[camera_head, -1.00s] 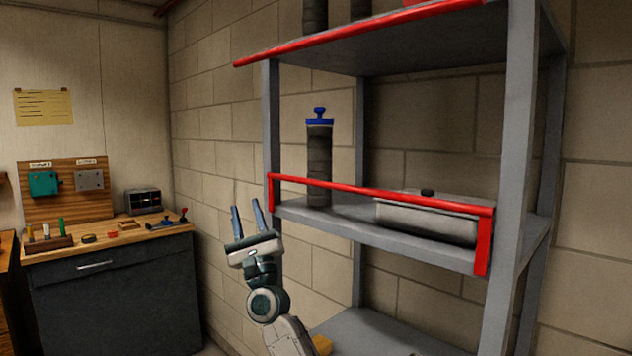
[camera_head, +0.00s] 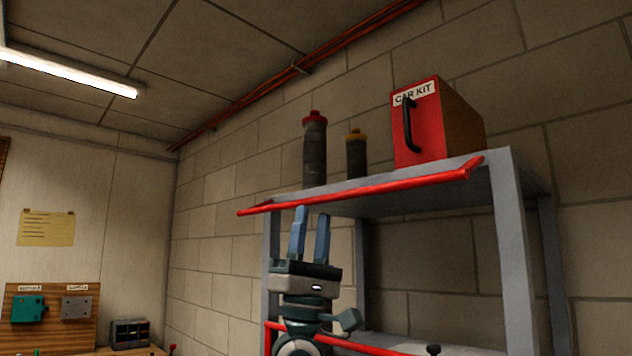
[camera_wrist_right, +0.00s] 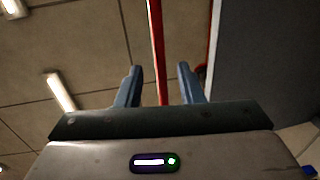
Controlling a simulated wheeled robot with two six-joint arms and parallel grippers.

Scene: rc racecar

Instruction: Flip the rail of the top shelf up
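The red rail of the top shelf (camera_head: 370,189) runs along the front edge of the top shelf (camera_head: 345,187), low and not standing above the shelf surface. My right gripper (camera_head: 311,212) is open and empty, fingers pointing up, just below the rail's left half in the head view. In the right wrist view the rail (camera_wrist_right: 157,45) crosses upward in line with the gap between the two open fingers (camera_wrist_right: 159,70). I cannot tell from this whether it lies between them or beyond the tips. My left gripper is not in view.
On the top shelf stand a red-capped dark cylinder (camera_head: 315,152), a yellow-capped cylinder (camera_head: 356,157) and a red CAR KIT box (camera_head: 420,125). A lower red rail (camera_head: 365,347) is partly behind my arm. Grey posts (camera_head: 512,250) frame the shelf; space to the left is free.

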